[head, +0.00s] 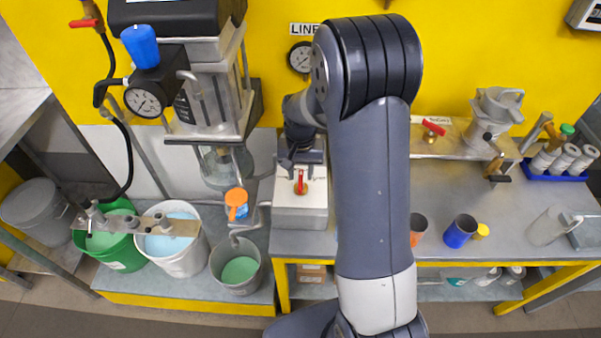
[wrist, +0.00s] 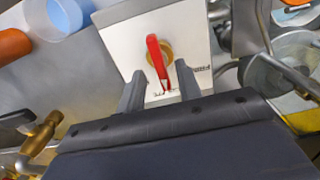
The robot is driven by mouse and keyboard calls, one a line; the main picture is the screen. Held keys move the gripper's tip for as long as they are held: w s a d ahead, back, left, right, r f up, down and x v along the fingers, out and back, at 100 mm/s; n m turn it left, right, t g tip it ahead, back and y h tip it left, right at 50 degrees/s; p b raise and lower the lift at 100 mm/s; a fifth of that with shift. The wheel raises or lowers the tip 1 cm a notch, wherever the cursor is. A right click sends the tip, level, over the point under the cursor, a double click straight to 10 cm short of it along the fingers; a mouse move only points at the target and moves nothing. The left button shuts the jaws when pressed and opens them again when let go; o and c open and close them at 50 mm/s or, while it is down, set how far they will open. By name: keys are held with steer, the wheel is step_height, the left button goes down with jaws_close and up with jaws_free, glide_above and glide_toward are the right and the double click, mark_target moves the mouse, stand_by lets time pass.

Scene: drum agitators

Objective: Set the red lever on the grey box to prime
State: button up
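The grey box (head: 299,212) stands on the bench in the middle of the head view, with a pale plate on top. The red lever (head: 301,184) sits on that plate. In the wrist view the red lever (wrist: 158,60) is on a brass hub, with its lower end near small dark markings. One label to the right is partly legible and may read "PRIME". My gripper (head: 303,160) is just above the box. In the wrist view my gripper (wrist: 161,88) has its two fingers apart, one on each side of the lever's lower end. I cannot tell whether either finger touches it.
Buckets (head: 177,243) stand at the lower left. An orange cup (head: 418,226) and a blue cup (head: 460,231) stand on the right bench.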

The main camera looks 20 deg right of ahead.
steer(key=shift+f, duration=0.85)
steer(key=shift+c, duration=0.2)
jaws_close()
